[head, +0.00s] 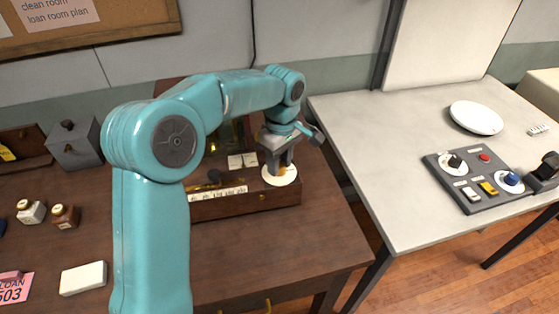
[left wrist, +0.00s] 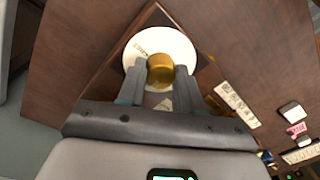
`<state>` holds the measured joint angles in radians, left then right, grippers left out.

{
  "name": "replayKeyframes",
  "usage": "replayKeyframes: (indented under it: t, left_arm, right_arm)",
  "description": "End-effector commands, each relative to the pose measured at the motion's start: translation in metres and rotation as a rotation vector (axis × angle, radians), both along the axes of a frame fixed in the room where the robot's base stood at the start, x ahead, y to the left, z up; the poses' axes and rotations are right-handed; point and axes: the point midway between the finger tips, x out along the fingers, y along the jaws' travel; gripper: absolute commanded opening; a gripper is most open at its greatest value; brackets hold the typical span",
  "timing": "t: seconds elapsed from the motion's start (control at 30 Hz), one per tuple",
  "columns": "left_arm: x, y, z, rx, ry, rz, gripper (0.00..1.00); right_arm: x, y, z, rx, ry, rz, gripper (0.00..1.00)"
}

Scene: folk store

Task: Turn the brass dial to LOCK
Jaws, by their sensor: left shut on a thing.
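The brass dial (left wrist: 160,69) stands on a round white plate (left wrist: 184,46) on top of a brown wooden box. My left gripper (left wrist: 161,78) points down at it, with one finger on each side, shut on the dial. In the head view, my left gripper (head: 279,160) mostly covers the dial, and the white plate (head: 289,178) shows around the fingers. A small dark marking is on the plate left of the dial in the left wrist view, too small to read. The dial's pointing direction cannot be told. My right gripper is not in view.
The wooden box (head: 262,198) bears a row of pale labels (head: 217,194). Small jars (head: 65,216), a grey box (head: 75,146) and a white block (head: 83,278) stand left on the dark table. A pale table at right holds a control panel (head: 474,203) and a white dish (head: 476,117).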

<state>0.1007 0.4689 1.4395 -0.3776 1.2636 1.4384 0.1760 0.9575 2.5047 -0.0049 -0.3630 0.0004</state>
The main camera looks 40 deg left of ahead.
Motion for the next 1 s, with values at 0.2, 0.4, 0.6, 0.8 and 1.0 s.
replayKeyframes:
  t: [0.2,0.4,0.6,0.8,1.0]
  left_arm:
    - [0.000,0.001,0.001,0.003,-0.003,0.010,0.04]
    - [0.000,0.001,0.001,0.003,-0.003,0.009,0.04]
    - [0.000,0.001,0.001,0.002,-0.002,0.008,0.60]
    - [0.000,0.000,0.001,0.001,-0.001,0.008,0.60]
    - [0.002,0.000,0.025,0.001,-0.007,0.007,0.60]
  right_arm:
    - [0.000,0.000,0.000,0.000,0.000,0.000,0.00]
    - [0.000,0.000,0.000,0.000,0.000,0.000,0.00]
    - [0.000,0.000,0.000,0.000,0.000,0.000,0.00]
    - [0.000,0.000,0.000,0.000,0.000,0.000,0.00]
    - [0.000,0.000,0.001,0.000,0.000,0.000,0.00]
